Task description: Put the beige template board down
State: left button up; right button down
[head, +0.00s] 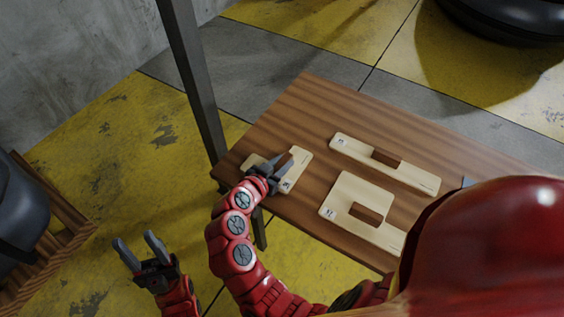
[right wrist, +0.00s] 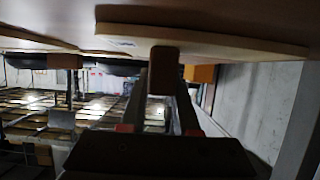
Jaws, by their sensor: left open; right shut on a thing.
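A flat beige template board (head: 298,160) with a cutout is at the left end of the brown table (head: 310,95). My right gripper (head: 271,170) is over it and shut on it, covering part of it. The board looks flat, on or just above the tabletop; I cannot tell if it touches. In the right wrist view, the right gripper's fingers (right wrist: 163,75) reach to a pale board edge (right wrist: 200,40) along the top. My left gripper (head: 140,250) is open and empty, low at the left, off the table and over the yellow floor.
Two other beige boards with cutouts lie on the table: a long one (head: 410,174) at the back and a wider one (head: 342,190) nearer me. A dark post (head: 195,80) stands at the table's left corner. A wooden crate or pallet (head: 50,245) is at far left.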

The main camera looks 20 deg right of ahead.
jog(key=c, duration=0.6)
grip_release()
jog(key=shift+c, duration=0.2)
jog(key=shift+r, duration=0.1)
jog(key=shift+a+r+p, duration=0.1)
jog(key=shift+p, duration=0.2)
jog(key=b+v, duration=0.2)
jog(key=v, duration=0.9)
jog(key=shift+s+a+r, duration=0.1)
jog(key=shift+s+a, duration=0.2)
